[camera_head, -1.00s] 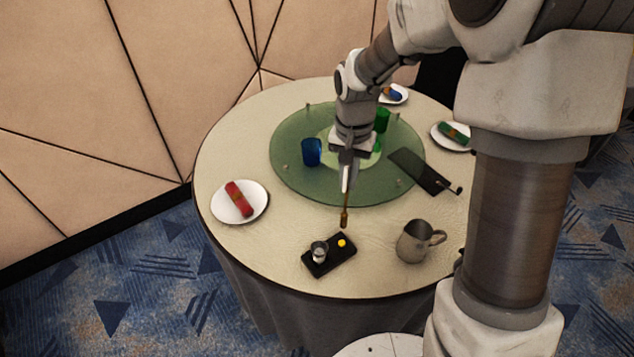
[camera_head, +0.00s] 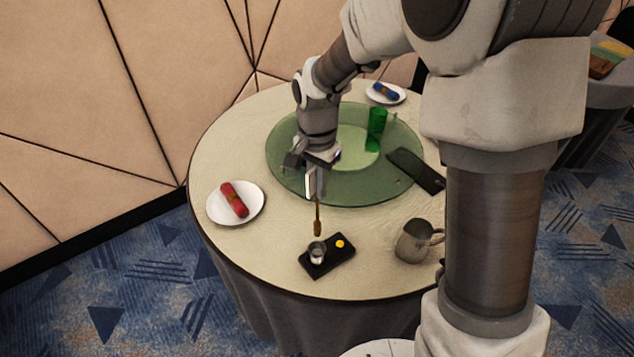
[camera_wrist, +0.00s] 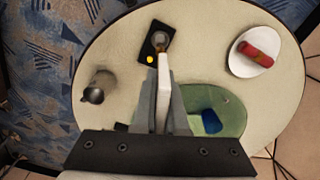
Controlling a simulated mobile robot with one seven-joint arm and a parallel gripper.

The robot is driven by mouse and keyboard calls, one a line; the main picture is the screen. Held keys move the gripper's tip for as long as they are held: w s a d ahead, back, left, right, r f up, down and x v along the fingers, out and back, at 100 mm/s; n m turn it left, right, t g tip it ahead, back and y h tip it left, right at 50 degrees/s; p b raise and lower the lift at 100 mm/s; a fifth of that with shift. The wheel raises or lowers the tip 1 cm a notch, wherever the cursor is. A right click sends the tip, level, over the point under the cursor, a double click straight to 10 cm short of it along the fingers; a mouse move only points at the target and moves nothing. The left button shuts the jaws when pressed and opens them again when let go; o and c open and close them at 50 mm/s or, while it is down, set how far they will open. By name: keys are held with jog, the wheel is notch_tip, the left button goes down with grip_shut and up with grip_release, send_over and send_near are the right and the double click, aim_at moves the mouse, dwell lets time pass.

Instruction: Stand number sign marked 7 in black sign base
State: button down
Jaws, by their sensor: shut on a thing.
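My gripper (camera_head: 313,180) is shut on a pale, thin sign (camera_wrist: 163,80), seen nearly edge-on, so its number cannot be read. A brown stem (camera_head: 318,218) with a thicker lower end hangs from it, close to upright. The black sign base (camera_head: 338,262) lies flat near the table's front edge, with a round silvery socket (camera_head: 317,252) and a yellow disc (camera_head: 340,244) on it. The stem's lower end appears above and just behind the socket, apart from it. In the wrist view the base (camera_wrist: 147,49) lies beyond the fingertips; the stem overlaps the socket area.
A metal jug (camera_head: 413,243) stands right of the base. A white plate with a red roll (camera_head: 233,200) is at left. A green glass turntable (camera_head: 290,180) holds a green glass (camera_head: 376,125); a dark flat object (camera_head: 415,170) lies at its right edge. A blue glass (camera_wrist: 211,121) shows near the gripper.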

aim_at(317, 221)
jog(key=shift+f+b, duration=3.45)
jog(key=shift+f, duration=1.55)
jog(key=shift+f+b, duration=1.7)
jog(key=shift+f, duration=0.45)
jog(key=c, duration=0.9)
grip_release()
jog(key=shift+r, duration=0.1)
notch_tip(317, 221, up, 17)
jog(key=shift+r+p, duration=0.15)
jog(key=shift+p, duration=0.95)
